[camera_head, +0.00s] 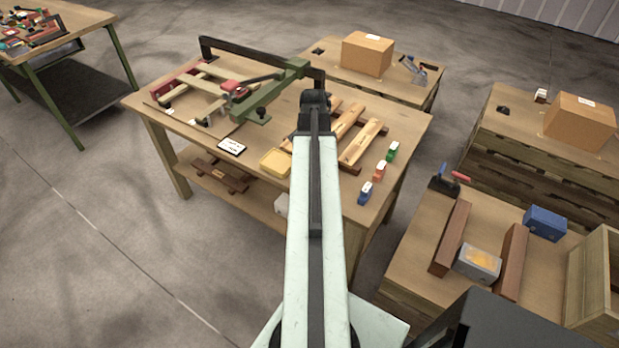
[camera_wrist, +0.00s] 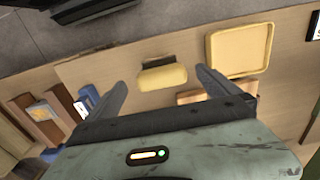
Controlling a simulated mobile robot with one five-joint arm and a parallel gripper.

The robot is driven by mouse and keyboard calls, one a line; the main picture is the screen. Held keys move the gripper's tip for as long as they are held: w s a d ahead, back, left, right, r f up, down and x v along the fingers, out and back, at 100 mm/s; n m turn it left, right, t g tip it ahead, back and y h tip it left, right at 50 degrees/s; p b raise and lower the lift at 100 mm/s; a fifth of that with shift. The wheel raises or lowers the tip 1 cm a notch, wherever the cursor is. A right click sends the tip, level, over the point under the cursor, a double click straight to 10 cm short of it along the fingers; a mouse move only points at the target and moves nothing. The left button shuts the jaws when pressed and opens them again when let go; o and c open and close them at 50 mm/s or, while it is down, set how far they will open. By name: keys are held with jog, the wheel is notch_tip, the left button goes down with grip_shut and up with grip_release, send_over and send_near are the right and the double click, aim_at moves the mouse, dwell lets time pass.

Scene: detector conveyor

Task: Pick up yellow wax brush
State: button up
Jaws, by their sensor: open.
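A yellow block-shaped piece with rounded edges, which looks like the yellow wax brush (camera_wrist: 162,78), lies on the wooden workbench in the wrist view. A brownish strip shows along its upper side. My gripper (camera_wrist: 159,76) is open, with one finger to each side of the piece in the picture. I cannot tell how far above it the fingers are, and no contact shows. In the head view my arm reaches over the bench and hides the piece; my gripper's fingers cannot be made out there.
A shallow yellow tray (camera_wrist: 238,71) lies right of the piece in the wrist view. In the head view, a green-and-red clamp frame (camera_head: 262,100), wooden slats (camera_head: 362,143) and small blue (camera_head: 365,193), red (camera_head: 379,171) and green (camera_head: 393,151) items are on the bench.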

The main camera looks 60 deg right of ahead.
notch_tip(320, 180, down, 3)
jog(key=b, duration=0.2)
jog(key=shift+w+r+b, duration=0.1)
jog(key=shift+b, duration=0.25)
jog(key=f+b, duration=0.5)
jog(key=shift+d+f, duration=0.2)
jog(key=shift+d, duration=0.15)
jog(key=shift+r, duration=0.2)
jog(key=c, duration=1.6)
notch_tip(320, 180, up, 10)
jog(key=p, duration=1)
jog(key=shift+r, duration=0.15)
